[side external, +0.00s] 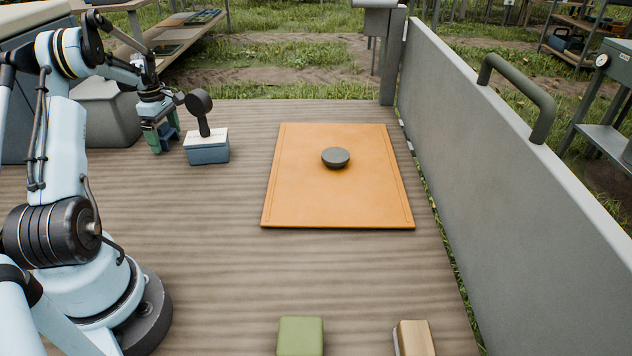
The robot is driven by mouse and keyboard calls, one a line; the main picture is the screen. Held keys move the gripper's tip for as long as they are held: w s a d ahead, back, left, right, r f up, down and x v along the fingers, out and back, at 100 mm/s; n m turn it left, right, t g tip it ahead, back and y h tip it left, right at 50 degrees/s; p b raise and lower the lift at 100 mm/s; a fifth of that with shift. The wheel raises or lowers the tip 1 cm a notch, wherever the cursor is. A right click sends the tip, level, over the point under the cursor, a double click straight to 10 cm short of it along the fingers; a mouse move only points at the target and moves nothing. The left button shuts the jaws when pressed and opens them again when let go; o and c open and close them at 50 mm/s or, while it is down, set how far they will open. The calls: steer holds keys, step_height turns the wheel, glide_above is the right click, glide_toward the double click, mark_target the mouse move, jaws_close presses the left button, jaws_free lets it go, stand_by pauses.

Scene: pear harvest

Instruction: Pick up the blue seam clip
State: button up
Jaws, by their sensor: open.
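My gripper (160,134) is low over the left back of the wooden deck, pointing down, with its green-tipped jaws open. A small dark blue piece (170,136), which looks like the blue seam clip, shows at the jaws, partly hidden by the near finger. I cannot tell whether the fingers touch it.
A blue box (208,153) with a pale top and dark round-headed handle stands just right of my gripper. An orange board (300,200) bears a dark grey disc (335,157). A green block (300,336) and wooden block (415,338) are in front. A grey wall (500,160) bounds the right.

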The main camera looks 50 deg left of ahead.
steer(key=shift+c, duration=0.2)
steer(key=c, duration=1)
steer(key=shift+r, duration=0.1)
